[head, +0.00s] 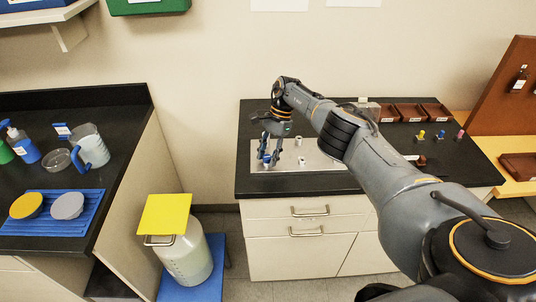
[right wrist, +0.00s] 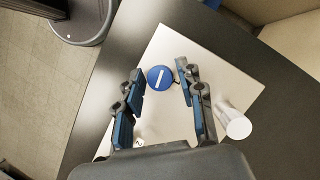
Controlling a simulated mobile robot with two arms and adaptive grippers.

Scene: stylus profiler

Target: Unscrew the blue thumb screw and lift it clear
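The blue thumb screw (right wrist: 160,78) has a round head with a white line across it. It stands on a pale metal plate (head: 325,155) on the black counter. My right gripper (head: 269,157) points down over the left part of the plate. In the right wrist view its two fingertips (right wrist: 161,74) lie on either side of the screw head, with a small gap on each side, so it is open and holds nothing. In the head view the fingers partly hide the screw. My left gripper is not in view.
A pale post (right wrist: 234,122) stands on the plate right of my fingers in the wrist view. Brown trays (head: 390,113) and small coloured knobs (head: 421,134) are at the counter's right.

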